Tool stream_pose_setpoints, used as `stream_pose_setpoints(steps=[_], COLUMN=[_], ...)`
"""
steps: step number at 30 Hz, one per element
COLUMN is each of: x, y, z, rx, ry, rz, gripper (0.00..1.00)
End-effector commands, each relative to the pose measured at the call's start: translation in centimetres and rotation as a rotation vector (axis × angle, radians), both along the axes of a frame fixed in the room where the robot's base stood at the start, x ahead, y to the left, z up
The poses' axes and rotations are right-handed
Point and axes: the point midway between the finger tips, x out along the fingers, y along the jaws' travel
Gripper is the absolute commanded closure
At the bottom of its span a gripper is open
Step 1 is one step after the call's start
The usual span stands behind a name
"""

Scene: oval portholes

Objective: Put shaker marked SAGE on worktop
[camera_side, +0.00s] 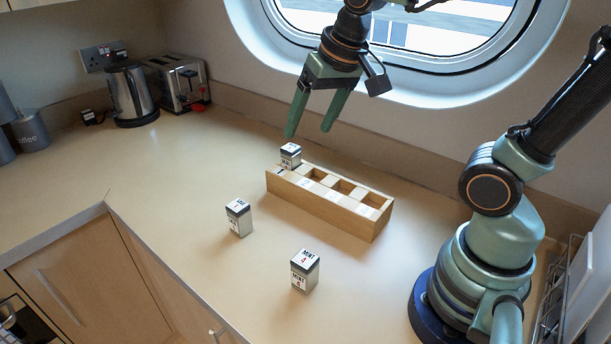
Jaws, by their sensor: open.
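A small shaker (290,155) with a dark band and white top stands in the left-end compartment of the wooden rack (330,210). Its label is too small to read. A second shaker (238,218) stands upright on the worktop (180,200), left of the rack; I cannot read its label clearly. A third shaker (305,271), marked MINT, stands upright on the worktop in front of the rack. I cannot tell which one is marked SAGE. My gripper (309,131) is open and empty, fingers pointing down, above the shaker in the rack and apart from it.
The rack's other compartments look empty. A kettle (132,95) and a toaster (177,82) stand at the back left. A wire rack (560,300) is at the right edge. The worktop left of the shakers is clear; its front edge runs along the lower left.

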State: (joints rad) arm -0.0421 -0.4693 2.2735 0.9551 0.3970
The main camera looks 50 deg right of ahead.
Motion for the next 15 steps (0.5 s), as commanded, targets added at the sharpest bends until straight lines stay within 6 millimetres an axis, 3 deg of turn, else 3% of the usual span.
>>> stream_pose_setpoints(steps=[6,15], x=[-3.2,-4.0], y=[-1.1,-1.4], z=[-0.6,-1.0], rx=[-0.124,-0.167], ry=[-0.091,-0.112], rz=[0.243,0.320], gripper=[0.21,0.21])
